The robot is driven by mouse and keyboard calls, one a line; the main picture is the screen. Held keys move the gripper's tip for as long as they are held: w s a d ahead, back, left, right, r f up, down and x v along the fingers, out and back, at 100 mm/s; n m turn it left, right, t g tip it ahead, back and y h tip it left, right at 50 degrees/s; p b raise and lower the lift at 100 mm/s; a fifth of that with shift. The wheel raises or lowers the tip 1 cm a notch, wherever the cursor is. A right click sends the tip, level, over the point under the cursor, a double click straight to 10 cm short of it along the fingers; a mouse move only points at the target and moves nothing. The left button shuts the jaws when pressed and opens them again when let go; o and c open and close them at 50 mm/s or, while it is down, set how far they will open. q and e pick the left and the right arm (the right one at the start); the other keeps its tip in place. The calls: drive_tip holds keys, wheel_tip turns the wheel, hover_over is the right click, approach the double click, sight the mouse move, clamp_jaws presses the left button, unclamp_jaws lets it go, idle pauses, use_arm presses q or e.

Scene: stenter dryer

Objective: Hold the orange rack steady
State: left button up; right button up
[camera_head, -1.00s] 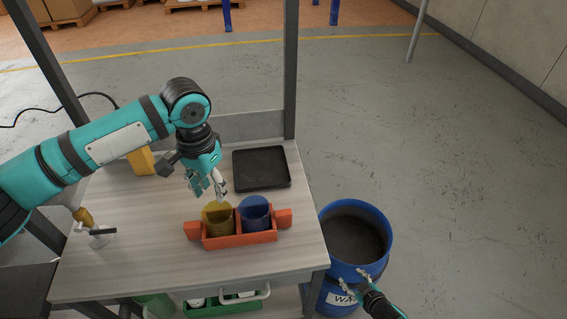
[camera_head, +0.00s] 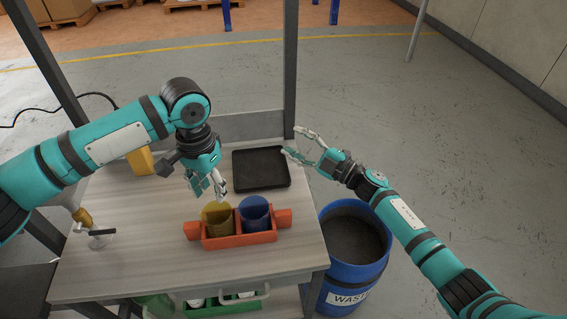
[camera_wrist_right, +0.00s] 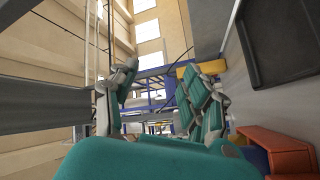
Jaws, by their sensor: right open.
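The orange rack (camera_head: 240,240) stands on the grey table with a yellow cup (camera_head: 216,222) and a blue cup (camera_head: 254,216) in its two compartments. Its end shows at lower right in the right wrist view (camera_wrist_right: 284,150). My left gripper (camera_head: 208,190) hangs just above and behind the yellow cup, its fingers apart and empty, not touching the rack. My right gripper (camera_head: 293,143) is open and empty, above the table's right back corner beside the black tray, behind and right of the rack. Its spread fingers also fill the right wrist view (camera_wrist_right: 160,85).
A black tray (camera_head: 262,168) lies behind the rack. A dark table post (camera_head: 290,70) rises near my right gripper. A blue waste drum (camera_head: 350,272) stands right of the table.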

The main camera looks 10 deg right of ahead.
drive_tip(key=s+a+r+n+g+h, duration=0.1)
drive_tip(key=s+a+r+n+g, duration=0.2)
drive_tip(key=s+a+n+g, duration=0.65)
drive_tip(key=s+a+r+n+g+h, duration=0.1)
drive_tip(key=s+a+r+n+g, duration=0.35)
drive_tip(key=n, duration=0.85)
drive_tip(key=n+h, duration=1.1)
drive_tip(key=h, duration=0.1)
hover_over(283, 212)
wheel_tip(283, 212, down, 18)
drive_tip(key=shift+r, duration=0.1)
